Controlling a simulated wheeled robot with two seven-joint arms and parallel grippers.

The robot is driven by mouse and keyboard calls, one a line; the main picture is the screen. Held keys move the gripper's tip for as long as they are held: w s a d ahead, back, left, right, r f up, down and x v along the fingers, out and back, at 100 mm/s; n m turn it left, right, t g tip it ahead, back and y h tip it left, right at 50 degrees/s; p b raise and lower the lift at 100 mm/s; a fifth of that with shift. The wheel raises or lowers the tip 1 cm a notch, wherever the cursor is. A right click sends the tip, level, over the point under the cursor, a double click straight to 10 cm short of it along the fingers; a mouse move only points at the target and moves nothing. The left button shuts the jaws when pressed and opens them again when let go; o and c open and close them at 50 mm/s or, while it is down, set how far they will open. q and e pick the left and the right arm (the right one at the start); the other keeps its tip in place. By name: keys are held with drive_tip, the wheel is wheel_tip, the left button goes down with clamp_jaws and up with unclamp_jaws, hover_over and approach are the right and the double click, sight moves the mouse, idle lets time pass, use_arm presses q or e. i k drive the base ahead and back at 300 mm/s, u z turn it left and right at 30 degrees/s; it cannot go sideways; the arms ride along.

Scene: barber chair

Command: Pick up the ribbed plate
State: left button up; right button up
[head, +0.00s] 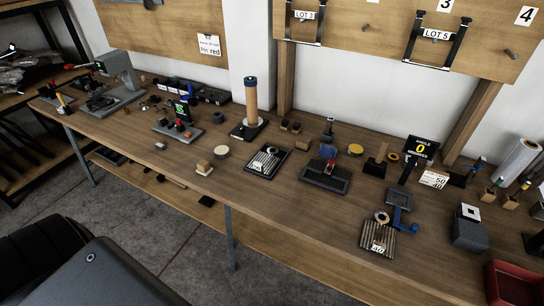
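The ribbed plate (369,233) lies on the wooden workbench near its front edge, right of the middle in the head view. It is a small, square, brownish plate with parallel ridges. A white label with dark marks (378,248) is at its front. A light ring-shaped piece (382,217) is at its back edge and a blue bracket (404,219) stands close on its right; I cannot tell whether they touch it. Neither of my grippers shows in the view.
The workbench (290,215) is crowded. Behind the plate are a grey square piece (399,197) and a stand with a yellow 0 display (421,148). A dark block (468,232) and a red bin (515,284) are to its right. Bare wood lies left of the plate.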

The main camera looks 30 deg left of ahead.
sight(264, 163)
drive_tip(key=z, duration=0.85)
drive_tip(key=i, duration=0.25)
drive_tip(key=u, duration=1.8)
